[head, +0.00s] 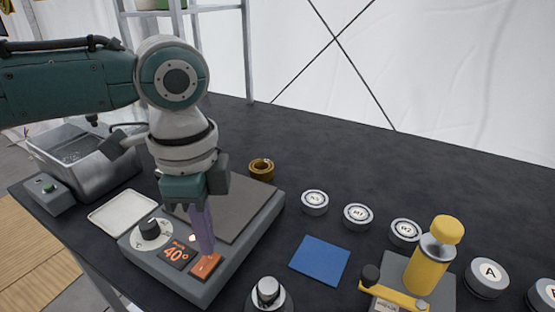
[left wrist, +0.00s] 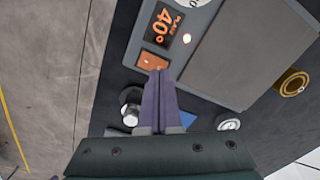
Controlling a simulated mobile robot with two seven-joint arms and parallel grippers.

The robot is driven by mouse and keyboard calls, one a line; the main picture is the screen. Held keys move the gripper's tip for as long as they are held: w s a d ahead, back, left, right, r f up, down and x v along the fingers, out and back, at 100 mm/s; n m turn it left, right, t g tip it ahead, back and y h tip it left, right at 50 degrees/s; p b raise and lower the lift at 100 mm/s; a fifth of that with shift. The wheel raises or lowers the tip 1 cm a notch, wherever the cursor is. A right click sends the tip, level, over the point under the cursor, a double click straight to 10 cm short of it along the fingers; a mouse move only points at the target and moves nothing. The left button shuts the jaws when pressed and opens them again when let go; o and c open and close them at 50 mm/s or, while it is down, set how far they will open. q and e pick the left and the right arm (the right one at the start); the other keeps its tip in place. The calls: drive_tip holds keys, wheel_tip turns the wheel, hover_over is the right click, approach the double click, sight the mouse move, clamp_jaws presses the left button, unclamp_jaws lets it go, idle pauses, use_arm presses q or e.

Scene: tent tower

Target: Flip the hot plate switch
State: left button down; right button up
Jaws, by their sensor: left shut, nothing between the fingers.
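The hot plate (head: 207,285) stands on the dark table, a grey box with a flat plate on top. Its front panel has a black knob (head: 150,228), a display (head: 176,253) reading 40° and an orange switch (head: 205,266). My left gripper (head: 207,250) points down with its purple fingers shut and empty, the tips at the switch's far edge. In the left wrist view, the fingertips (left wrist: 158,74) are just beside the orange switch (left wrist: 150,61); I cannot tell whether they touch it. A small light (left wrist: 187,38) glows beside the display. My right gripper is not in view.
A metal basin (head: 100,175) and a white tray (head: 122,212) are left of the hot plate. A brass ring (head: 261,168), several labelled round weights (head: 315,201), a blue square (head: 319,260) and a yellow press-like device (head: 425,265) are to the right. The table's back right is clear.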

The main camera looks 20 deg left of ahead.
use_arm(q)
drive_tip(key=shift+f+b, duration=0.6)
drive_tip(key=shift+f, duration=0.35)
idle(0.9)
wheel_tip(320, 180, up, 7)
drive_tip(key=p, duration=0.8)
drive_tip(key=shift+r, duration=0.1)
idle(0.3)
